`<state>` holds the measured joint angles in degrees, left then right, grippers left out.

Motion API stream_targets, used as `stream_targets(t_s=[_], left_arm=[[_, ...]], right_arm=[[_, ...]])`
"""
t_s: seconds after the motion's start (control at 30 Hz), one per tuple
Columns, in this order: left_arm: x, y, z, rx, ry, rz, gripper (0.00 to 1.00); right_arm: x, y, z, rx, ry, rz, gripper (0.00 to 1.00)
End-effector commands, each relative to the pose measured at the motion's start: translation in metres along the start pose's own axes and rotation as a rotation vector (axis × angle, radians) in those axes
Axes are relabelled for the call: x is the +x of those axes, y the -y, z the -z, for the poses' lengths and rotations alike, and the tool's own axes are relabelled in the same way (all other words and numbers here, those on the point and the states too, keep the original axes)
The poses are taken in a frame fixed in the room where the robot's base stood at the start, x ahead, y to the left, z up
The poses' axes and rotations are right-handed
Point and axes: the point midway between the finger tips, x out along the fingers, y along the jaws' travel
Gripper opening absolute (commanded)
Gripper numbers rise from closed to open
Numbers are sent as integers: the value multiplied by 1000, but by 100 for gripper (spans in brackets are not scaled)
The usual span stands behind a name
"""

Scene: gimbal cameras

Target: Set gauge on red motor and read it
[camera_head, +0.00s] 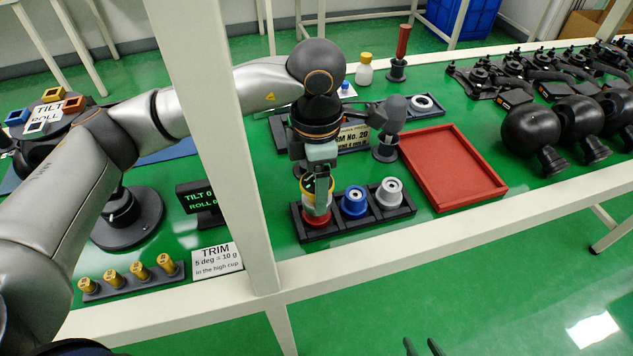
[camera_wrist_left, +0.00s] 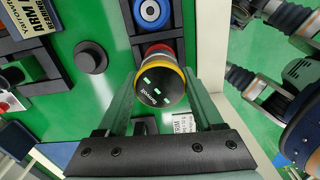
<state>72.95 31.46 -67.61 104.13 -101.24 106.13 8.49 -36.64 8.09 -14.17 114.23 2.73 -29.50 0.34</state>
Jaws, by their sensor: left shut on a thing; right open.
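The gauge (camera_head: 308,186) is a round yellow-rimmed puck with a dark face; in the left wrist view its face (camera_wrist_left: 158,88) shows short green marks, with no clear number. My left gripper (camera_head: 319,196) is shut on it, with one finger on each side in the left wrist view (camera_wrist_left: 160,82). The red motor (camera_head: 317,218) stands in the leftmost slot of a black tray (camera_head: 357,225), directly under the gauge. Its red side also shows in the left wrist view (camera_wrist_left: 160,50). I cannot tell whether they touch. My right gripper (camera_head: 424,347) is open and empty, below the table's front rail.
A blue motor (camera_head: 354,201) and a grey motor (camera_head: 390,193) fill the other slots. A red tray (camera_head: 452,168) lies to the right. A white post (camera_head: 215,130) crosses in front of my left arm. A tilt display (camera_head: 197,197) and brass weights (camera_head: 140,271) stand at left.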

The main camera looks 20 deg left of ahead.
Motion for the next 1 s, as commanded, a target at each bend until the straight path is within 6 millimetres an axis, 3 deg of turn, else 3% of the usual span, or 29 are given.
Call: stream_targets(t_s=[0.23,0.27,0.53,1.0], left_arm=[[7,0,0,0,0,0,8],[7,0,0,0,0,0,69],[6,0,0,-1,0,0,100],[6,0,0,-1,0,0,100]], right_arm=[[6,-1,-1,-2,-7,-1,50],[6,-1,0,-2,-8,-1,50],[5,-2,3,-3,-14,-2,50],[3,-1,-1,-2,-6,-1,50]])
